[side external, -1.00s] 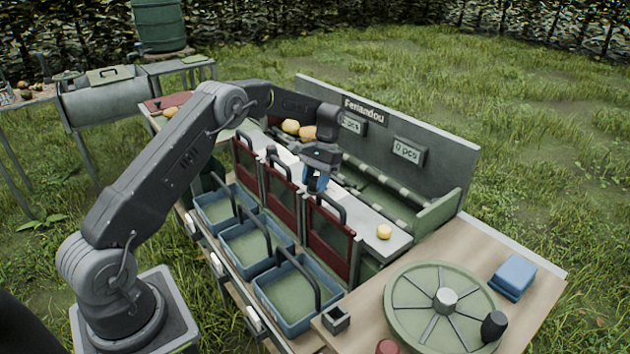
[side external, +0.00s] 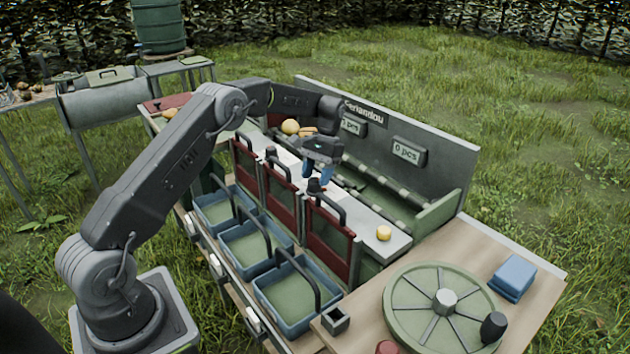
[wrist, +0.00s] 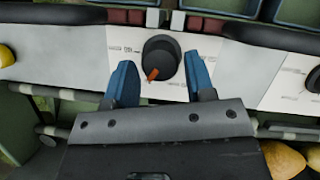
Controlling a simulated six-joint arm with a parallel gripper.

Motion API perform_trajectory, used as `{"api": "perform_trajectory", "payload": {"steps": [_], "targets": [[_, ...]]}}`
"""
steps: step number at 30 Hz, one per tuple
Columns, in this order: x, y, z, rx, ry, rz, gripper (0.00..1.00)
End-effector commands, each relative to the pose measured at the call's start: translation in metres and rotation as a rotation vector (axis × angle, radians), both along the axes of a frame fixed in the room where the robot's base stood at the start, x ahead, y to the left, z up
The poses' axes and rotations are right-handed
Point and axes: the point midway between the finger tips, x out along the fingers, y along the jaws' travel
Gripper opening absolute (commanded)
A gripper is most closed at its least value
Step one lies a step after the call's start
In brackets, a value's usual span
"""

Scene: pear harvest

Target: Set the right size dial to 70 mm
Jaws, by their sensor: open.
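The right size dial (wrist: 161,58) is a round dark knob on the white panel. Its orange pointer aims down and left in the wrist view. Small markings surround it, too blurred to read. In the side view the dial (side external: 314,186) sits just below my gripper (side external: 317,177). My gripper is open and empty, its two blue fingers apart. In the wrist view the fingers reach to either side of the dial in the picture, with no visible contact. Another dark dial (wrist: 316,80) shows at the right edge of the wrist view.
More pears (side external: 290,127) lie behind. Red gates with dark arched handles (side external: 329,208) stand along the front, close to the dial. Blue crates (side external: 297,292) sit below. A display board (side external: 408,151) reading "0 pcs" stands behind.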

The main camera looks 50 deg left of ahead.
Motion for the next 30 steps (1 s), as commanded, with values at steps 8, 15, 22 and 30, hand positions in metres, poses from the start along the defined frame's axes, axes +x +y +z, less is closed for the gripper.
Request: {"api": "perform_trajectory", "payload": {"steps": [8, 15, 22, 30], "targets": [[0.016, 0.004, 0.038, 0.001, -0.004, -0.001, 0.5], [0.02, 0.005, 0.051, 0.0, -0.002, -0.001, 0.5], [0.021, 0.005, 0.052, 0.0, -0.002, -0.001, 0.5], [0.016, -0.008, 0.08, 0.015, -0.051, -0.017, 0.5]]}}
